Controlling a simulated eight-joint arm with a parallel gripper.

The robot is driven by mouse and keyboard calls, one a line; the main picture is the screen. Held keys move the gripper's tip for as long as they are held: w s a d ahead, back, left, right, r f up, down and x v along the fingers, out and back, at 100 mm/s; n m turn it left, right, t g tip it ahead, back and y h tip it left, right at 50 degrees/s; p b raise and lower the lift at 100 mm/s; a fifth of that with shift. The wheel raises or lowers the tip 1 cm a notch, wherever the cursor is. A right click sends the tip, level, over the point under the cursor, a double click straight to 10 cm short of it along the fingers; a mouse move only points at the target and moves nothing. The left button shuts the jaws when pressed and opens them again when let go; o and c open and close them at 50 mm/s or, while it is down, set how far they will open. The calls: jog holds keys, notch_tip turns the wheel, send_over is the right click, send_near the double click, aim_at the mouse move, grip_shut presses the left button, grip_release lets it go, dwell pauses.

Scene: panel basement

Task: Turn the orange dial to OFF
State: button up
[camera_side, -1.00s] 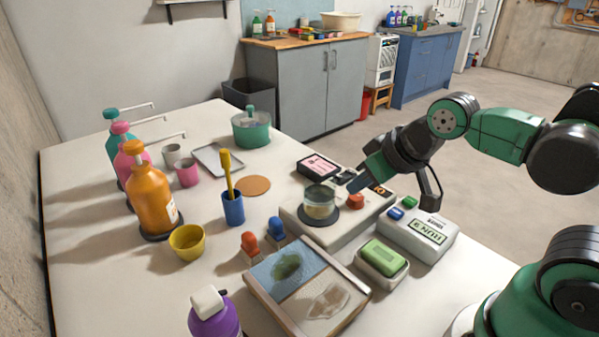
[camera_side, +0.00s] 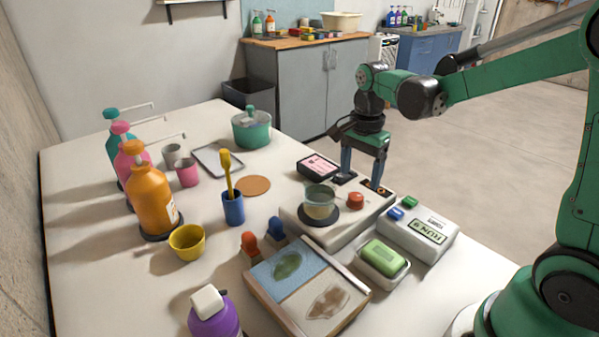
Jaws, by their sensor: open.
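The orange dial (camera_side: 356,201) sits on top of a pale flat device (camera_side: 340,232), near its right end. A glass beaker (camera_side: 319,202) with some contents stands on a dark round plate of the device, left of the dial. My gripper (camera_side: 361,181) points straight down with its two fingers spread apart and nothing between them. Its fingertips are at the device's back edge, behind the dial in this view. The dial is not between the fingers as far as I can see. Any OFF mark or pointer on the dial is too small to read.
A white box (camera_side: 418,235) with blue and green buttons and a soap-like green block in a dish (camera_side: 383,262) stand in front of the dial. A pink-faced black box (camera_side: 318,167) lies left of my gripper. Pump bottles and cups fill the table's left side.

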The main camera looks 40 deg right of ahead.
aim_at(357, 195)
jog(key=shift+f, duration=2.5)
jog(key=shift+c, duration=0.2)
grip_shut()
